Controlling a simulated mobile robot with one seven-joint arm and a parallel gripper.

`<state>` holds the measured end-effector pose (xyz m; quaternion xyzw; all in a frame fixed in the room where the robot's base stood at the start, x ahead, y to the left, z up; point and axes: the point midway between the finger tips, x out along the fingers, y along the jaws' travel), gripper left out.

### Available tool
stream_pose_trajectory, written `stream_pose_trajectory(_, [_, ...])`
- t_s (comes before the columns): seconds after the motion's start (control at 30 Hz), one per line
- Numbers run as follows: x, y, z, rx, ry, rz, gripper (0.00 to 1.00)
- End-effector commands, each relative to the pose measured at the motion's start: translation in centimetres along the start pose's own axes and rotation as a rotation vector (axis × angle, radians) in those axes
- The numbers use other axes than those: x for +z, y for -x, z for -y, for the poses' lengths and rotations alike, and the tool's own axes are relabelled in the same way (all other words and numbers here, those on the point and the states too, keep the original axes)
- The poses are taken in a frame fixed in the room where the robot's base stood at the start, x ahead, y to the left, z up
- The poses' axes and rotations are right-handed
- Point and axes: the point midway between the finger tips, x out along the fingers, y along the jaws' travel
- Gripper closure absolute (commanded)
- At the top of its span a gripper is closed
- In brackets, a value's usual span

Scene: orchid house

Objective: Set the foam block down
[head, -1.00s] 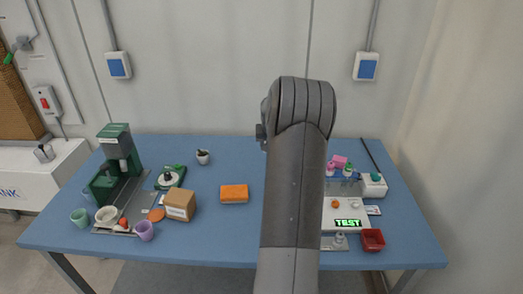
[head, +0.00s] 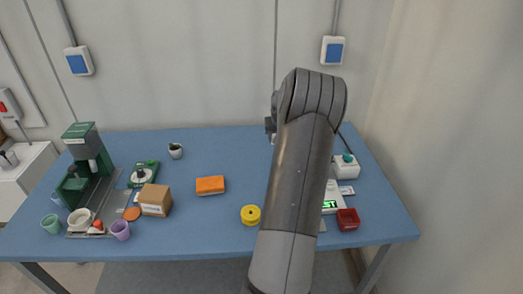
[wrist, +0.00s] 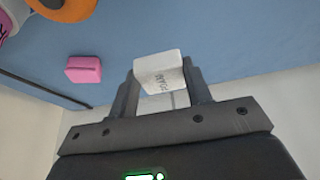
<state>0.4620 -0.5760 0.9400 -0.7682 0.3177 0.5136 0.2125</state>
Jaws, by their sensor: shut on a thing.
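In the head view my arm hides both the gripper and the foam block.
A pink block (wrist: 83,69) and part of an orange ring (wrist: 65,8) lie near the gripper. The table's middle has free room.

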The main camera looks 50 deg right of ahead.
Motion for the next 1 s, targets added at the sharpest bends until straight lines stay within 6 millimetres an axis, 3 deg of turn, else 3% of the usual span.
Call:
stream_pose_trajectory(0.1, [-0.8, -2.3, 2.6, -0.002, 0.005, 0.001, 0.76])
stream_pose_trajectory(0.33, [-1.8, -5.1, 5.6, 0.0, 0.002, 0.0, 0.76])
stream_pose_trajectory(0.53, [-1.7, -6.1, 6.1, 0.001, -0.001, 0.001, 0.76])
stream_pose_trajectory(0.8, [-0.4, -9.2, 6.1, 0.001, 0.0, 0.0, 0.76])
stream_pose_trajectory(1.0, [-0.4, -9.2, 6.1, 0.001, -0.001, -0.001, 0.76])
